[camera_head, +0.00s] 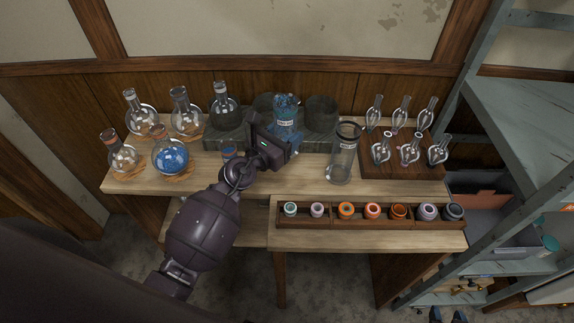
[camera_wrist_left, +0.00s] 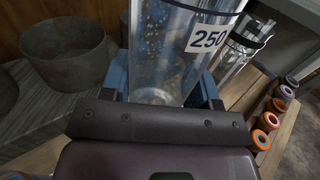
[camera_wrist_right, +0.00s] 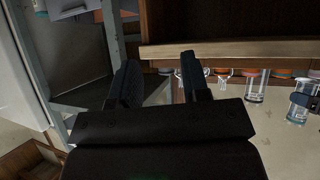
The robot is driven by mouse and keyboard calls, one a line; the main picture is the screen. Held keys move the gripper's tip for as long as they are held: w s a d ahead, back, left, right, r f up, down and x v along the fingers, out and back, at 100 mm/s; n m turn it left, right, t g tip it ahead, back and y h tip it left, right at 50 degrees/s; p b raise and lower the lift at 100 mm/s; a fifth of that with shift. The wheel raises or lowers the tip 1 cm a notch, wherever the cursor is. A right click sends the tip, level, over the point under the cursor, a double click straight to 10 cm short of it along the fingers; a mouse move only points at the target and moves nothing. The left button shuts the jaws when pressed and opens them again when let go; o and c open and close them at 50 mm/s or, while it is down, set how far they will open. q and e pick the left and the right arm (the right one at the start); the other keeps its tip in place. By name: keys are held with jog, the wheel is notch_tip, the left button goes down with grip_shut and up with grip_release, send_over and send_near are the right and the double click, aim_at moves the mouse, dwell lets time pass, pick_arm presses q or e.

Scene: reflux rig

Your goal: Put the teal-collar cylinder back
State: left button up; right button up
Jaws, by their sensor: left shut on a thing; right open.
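A clear glass cylinder (camera_head: 286,114) with bluish colour at its upper part stands upright at the back middle of the bench, among the round grey holders. In the left wrist view the glass cylinder (camera_wrist_left: 168,50) carries a 250 label; its collar is out of that view. My left gripper (camera_head: 283,142) is shut on this cylinder from the front. The cylinder's base is hidden by the gripper, so I cannot tell whether it is seated. A second glass cylinder (camera_head: 342,156) with a dark collar stands to the right, apart from it. My right gripper (camera_wrist_right: 163,78) is open and empty.
A grey holder (camera_head: 320,113) stands right of the held cylinder. Several round flasks, including one with blue liquid (camera_head: 171,158), stand at left. A dark wooden rack (camera_head: 372,167) of glass pieces is at right. A tray (camera_head: 329,218) of coloured rings lies in front.

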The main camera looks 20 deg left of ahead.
pick_arm(q)
notch_tip(320, 180, down, 5)
jog(key=shift+f+b, duration=0.1)
jog(key=shift+b, duration=1.1)
jog(key=shift+f, duration=0.2)
jog(key=shift+f+b, duration=0.3)
jog(key=shift+b, duration=0.1)
notch_tip(320, 180, down, 3)
jog(key=shift+f+b, duration=0.15)
jog(key=shift+b, duration=1)
jog(key=shift+f, duration=0.3)
jog(key=shift+r, duration=0.2)
jog(key=shift+f+b, duration=0.2)
jog(key=shift+b, duration=0.1)
jog(key=o, duration=0.7)
jog(key=shift+f, duration=0.1)
jog(key=shift+c, duration=0.2)
jog(key=o, duration=0.4)
jog(key=shift+o, duration=0.2)
pick_arm(e)
notch_tip(320, 180, down, 7)
jog(key=shift+r+g, duration=0.15)
jog(key=shift+g, duration=0.15)
jog(key=shift+a, duration=0.1)
